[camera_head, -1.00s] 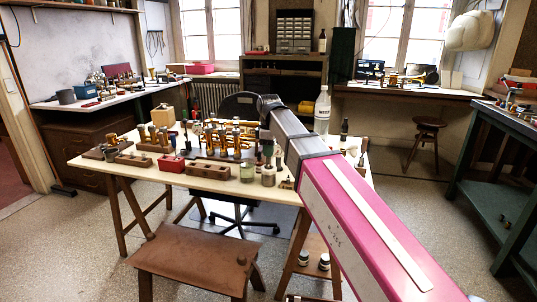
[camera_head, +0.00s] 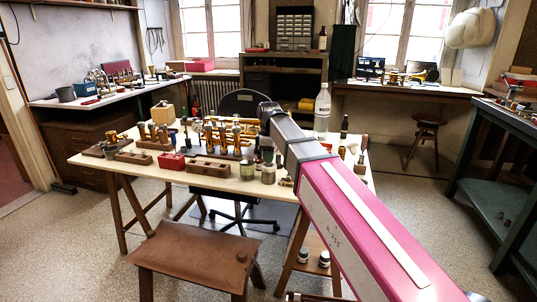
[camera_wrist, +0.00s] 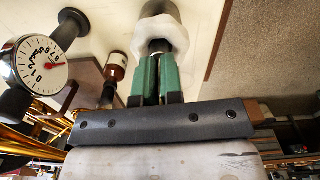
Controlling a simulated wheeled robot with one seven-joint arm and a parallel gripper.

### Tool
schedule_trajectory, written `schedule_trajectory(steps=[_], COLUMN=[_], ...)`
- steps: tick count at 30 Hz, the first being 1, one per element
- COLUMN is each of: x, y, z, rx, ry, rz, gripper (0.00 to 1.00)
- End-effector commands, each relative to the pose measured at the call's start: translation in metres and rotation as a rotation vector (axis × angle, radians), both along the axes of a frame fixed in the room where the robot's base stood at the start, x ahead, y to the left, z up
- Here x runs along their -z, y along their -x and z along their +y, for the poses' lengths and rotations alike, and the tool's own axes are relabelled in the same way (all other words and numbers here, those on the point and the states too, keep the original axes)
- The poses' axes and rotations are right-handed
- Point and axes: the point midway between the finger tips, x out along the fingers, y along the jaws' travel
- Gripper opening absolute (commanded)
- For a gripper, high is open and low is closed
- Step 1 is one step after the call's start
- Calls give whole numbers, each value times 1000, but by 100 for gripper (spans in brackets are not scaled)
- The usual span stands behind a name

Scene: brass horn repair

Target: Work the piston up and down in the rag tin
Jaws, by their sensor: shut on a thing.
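In the wrist view my gripper (camera_wrist: 158,62), with green finger pads, is shut on a dark grey round piece, which I take to be the piston (camera_wrist: 157,46). Its far end meets a bunched white rag (camera_wrist: 171,30) that wraps around it. A grey cylinder, likely the rag tin (camera_wrist: 160,8), shows beyond the rag at the top edge. How deep the piston sits is hidden by the rag and fingers. In the head view my arm hides the gripper, piston and tin.
A dial gauge (camera_wrist: 40,66) and a brown bottle (camera_wrist: 115,68) stand left of my gripper. The workbench (camera_head: 105,161) is crowded with a red box (camera_head: 171,162), wooden blocks (camera_head: 210,169), jars (camera_head: 247,170) and brass parts. A leather-topped stool (camera_head: 195,262) stands in front.

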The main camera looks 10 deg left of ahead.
Motion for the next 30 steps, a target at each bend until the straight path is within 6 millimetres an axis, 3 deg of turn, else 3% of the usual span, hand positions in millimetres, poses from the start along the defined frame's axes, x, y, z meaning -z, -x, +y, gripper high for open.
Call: schedule_trajectory(steps=[21, 30], x=[-34, -35], y=[0, 0], z=[0, 0], rx=[0, 0], ry=[0, 1], rz=[1, 1], gripper=[0, 0])
